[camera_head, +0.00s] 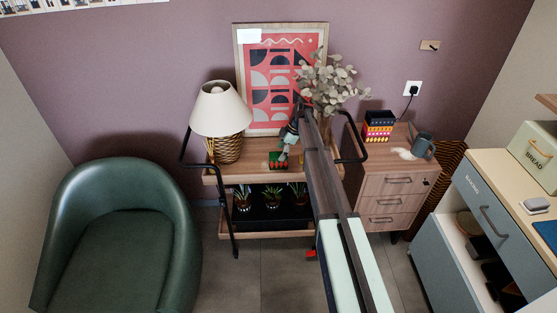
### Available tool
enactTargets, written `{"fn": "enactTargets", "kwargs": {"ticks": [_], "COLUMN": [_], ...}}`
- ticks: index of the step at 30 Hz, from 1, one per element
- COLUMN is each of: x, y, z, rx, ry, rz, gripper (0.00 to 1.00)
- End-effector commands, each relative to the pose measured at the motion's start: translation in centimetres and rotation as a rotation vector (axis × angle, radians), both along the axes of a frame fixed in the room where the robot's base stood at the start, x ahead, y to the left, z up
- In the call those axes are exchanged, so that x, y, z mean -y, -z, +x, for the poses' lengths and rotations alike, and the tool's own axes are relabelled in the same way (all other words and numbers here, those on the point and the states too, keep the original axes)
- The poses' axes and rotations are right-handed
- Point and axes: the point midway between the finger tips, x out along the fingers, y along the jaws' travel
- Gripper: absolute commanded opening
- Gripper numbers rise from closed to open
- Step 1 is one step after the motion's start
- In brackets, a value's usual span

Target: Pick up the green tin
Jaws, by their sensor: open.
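A small dark green tin with red and orange marks (274,162) sits on the wooden top of the trolley (238,173), to the right of the lamp. My gripper (284,156) is open and points down at the tin's right side. The fingertips are small here, and I cannot tell whether they touch the tin or are just above it. The gripper and my arm cover part of the trolley top to the right of the tin.
A lamp with a wicker base (228,149) stands left of the tin. A framed print (262,85) and a leafy plant (330,85) are behind. Black trolley handles rise at both ends. A drawer cabinet (385,190) stands right, a green armchair (125,230) left.

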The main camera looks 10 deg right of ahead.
Motion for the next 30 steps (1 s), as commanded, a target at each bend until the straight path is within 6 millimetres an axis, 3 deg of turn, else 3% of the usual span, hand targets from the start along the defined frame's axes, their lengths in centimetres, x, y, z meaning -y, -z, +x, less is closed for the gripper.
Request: {"fn": "enactTargets", "kwargs": {"ticks": [8,18,25,26,30], "x": [-0.6,-2.3,-2.3,-2.3,-2.3], "y": [1.0,4.8,5.1,5.1,5.1], "z": [0.2,0.5,0.5,0.5,0.5], "rx": [-0.001,-0.001,0.001,0.001,0.0], "ry": [0.0,0.0,0.0,0.0,0.0], "rz": [0.0,0.0,0.0,0.0,0.0], "gripper": [0.81,0.81,0.81,0.74,0.25]}}
